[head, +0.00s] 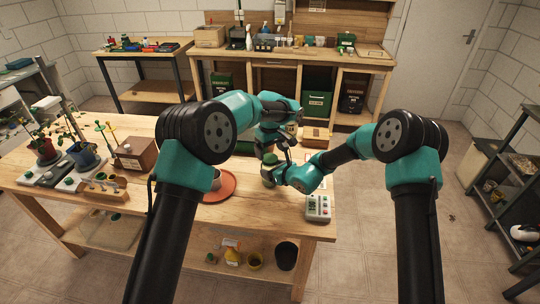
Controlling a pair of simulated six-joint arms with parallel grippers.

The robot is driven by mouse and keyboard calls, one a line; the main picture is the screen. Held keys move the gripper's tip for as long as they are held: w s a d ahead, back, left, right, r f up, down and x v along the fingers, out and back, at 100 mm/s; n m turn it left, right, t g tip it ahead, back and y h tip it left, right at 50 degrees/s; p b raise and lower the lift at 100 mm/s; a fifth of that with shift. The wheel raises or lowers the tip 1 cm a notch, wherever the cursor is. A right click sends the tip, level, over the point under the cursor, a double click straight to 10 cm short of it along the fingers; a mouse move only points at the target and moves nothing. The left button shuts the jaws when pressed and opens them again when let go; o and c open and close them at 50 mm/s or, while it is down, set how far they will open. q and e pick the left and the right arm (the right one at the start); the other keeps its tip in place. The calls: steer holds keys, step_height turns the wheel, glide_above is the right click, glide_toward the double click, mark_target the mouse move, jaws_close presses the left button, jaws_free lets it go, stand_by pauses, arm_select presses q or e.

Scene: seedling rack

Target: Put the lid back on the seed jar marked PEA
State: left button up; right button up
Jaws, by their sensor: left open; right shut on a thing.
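A small round thing with a green top (271,159) stands near the right part of the wooden table; it looks like the seed jar with its green lid. The PEA marking is not readable, and I cannot tell whether the lid sits fully on the jar. My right gripper (272,177) is shut on this thing from its right side, low down. My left gripper (267,152) is open and points down just above or beside the green top. The arms hide much of both grippers and the jar.
A red-orange saucer (228,192) with a pot (216,181) is left of the jar. A grey device (318,207) with buttons lies at the table's front right corner.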

mark_target(270, 158)
arm_select(q)
steer(key=shift+r, duration=0.55)
steer(key=shift+c, duration=0.4)
step_height(270, 158, up, 4)
steer(key=shift+f, duration=0.25)
steer(key=shift+f, duration=0.1)
steer(key=shift+f, duration=3.95)
steer(key=shift+c, duration=0.2)
steer(key=c, duration=0.9)
steer(key=o, duration=1)
